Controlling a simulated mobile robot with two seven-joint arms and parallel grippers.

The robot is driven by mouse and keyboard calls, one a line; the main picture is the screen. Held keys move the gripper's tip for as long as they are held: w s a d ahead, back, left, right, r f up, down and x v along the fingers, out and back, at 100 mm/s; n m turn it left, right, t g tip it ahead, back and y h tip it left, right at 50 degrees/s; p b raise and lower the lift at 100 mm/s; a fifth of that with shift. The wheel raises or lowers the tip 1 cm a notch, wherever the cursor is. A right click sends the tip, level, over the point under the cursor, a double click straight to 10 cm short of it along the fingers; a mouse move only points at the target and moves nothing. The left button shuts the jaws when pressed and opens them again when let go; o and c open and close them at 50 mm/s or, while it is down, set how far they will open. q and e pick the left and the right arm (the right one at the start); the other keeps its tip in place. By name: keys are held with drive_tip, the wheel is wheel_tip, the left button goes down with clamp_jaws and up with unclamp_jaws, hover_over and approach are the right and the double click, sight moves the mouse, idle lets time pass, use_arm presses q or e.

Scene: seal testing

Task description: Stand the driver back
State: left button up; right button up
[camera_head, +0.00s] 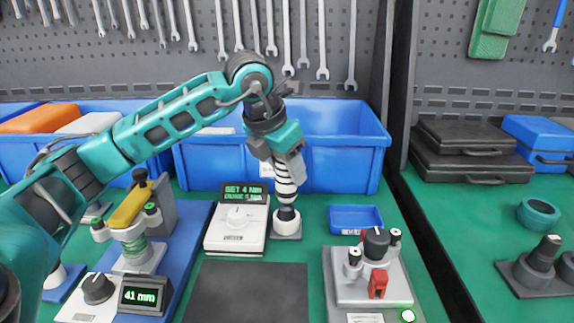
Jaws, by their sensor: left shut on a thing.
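The driver (287,196), a black-and-white striped upright tool, stands nearly vertical at the centre of the bench. Its lower end meets a small holder with a white collar and grey base (287,230); I cannot tell whether it is fully seated. My left gripper (288,170) points down from above and is shut on the upper part of the driver. The fingers hide the driver's top. My right gripper is not in view.
A white tester (234,236) with a green display stands just left of the holder. A large blue bin (345,150) is close behind. A small blue tray (356,219) and a grey fixture (350,290) are to the right. A dark mat (245,295) lies clear in front.

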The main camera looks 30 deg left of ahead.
use_arm(q)
drive_tip(key=shift+f, duration=0.3)
drive_tip(key=shift+f+b, duration=0.7)
drive_tip(key=shift+b, duration=0.1)
idle(1.3)
drive_tip(key=o, duration=0.8)
drive_tip(key=shift+w, duration=0.1)
drive_tip(key=o, duration=0.4)
drive_tip(key=shift+f, duration=0.1)
drive_tip(key=shift+o, duration=0.2)
drive_tip(key=shift+f, duration=0.1)
